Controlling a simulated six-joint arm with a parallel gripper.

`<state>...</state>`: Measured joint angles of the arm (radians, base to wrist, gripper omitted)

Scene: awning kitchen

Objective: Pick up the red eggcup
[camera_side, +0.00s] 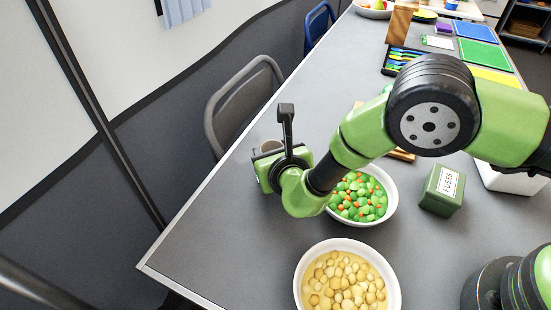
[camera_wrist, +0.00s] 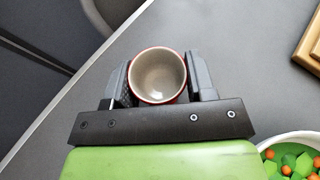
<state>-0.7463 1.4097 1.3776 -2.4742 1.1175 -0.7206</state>
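The red eggcup (camera_wrist: 183,92) shows from above in the wrist view, with a red rim and a pale, empty inside. My gripper (camera_wrist: 158,76) has one finger on each side of it. Both fingers come right up to the rim, but I cannot tell whether they press on it. In the side view my gripper (camera_side: 268,160) is low near the table's left edge, and my wrist hides most of the space between the fingers. A brownish round rim shows just behind it; I cannot tell which cup this is.
A bowl of peas and carrots (camera_side: 391,205) stands right of my gripper. A bowl of chickpeas (camera_side: 397,285) and a green box (camera_side: 442,190) are nearby. A grey chair (camera_side: 238,98) stands beside the table.

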